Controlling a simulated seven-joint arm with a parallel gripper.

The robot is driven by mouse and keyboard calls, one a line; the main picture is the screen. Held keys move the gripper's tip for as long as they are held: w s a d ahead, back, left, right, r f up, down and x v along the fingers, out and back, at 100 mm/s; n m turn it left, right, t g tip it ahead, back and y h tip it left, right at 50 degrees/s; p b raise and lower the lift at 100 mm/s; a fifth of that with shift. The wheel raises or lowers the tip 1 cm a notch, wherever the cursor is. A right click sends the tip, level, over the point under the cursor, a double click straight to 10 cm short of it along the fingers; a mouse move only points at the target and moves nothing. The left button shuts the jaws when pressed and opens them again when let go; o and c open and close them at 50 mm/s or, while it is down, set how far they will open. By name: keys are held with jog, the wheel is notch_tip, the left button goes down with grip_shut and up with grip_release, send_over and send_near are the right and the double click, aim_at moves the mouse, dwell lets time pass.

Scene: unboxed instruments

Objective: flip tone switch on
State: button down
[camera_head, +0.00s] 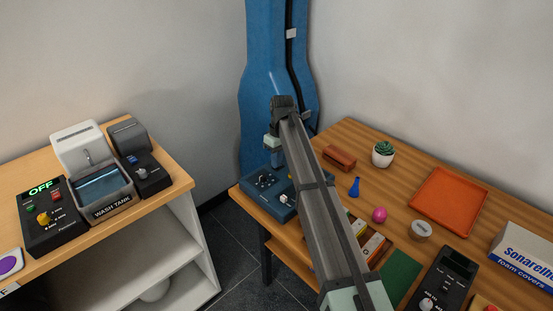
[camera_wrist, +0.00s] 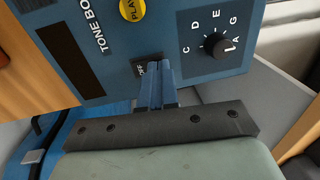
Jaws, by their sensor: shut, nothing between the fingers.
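The blue tone box (camera_head: 256,200) stands at the left end of the wooden table in the head view. In the wrist view the tone box (camera_wrist: 110,85) fills the top, with part of its name, a yellow play button (camera_wrist: 132,9) and a black dial (camera_wrist: 218,45) with letters around it. A small dark label (camera_wrist: 139,68), which seems to read OFF, sits right beside my fingertips. My gripper (camera_wrist: 156,68) is shut and empty, its tips at the tone box's face. The tone switch itself is hidden or not distinct there. Whether the tips touch it I cannot tell.
On the table are a blue bottle (camera_head: 355,187), a pink ball (camera_head: 379,214), a potted succulent (camera_head: 383,154) and an orange tray (camera_head: 448,204). A blue instrument case (camera_head: 262,70) stands behind my gripper. A separate bench at left holds a wash tank (camera_head: 101,190) and control boxes.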

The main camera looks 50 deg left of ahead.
aim_at(282, 165)
jog(key=shift+s+f, duration=0.1)
jog(key=shift+f, duration=0.15)
dwell(0.3)
jog(key=shift+w+r, duration=0.2)
jog(key=shift+w, duration=0.6)
jog(key=shift+r, duration=0.1)
notch_tip(282, 165, up, 14)
jog(key=w, duration=0.1)
jog(key=shift+w, duration=0.35)
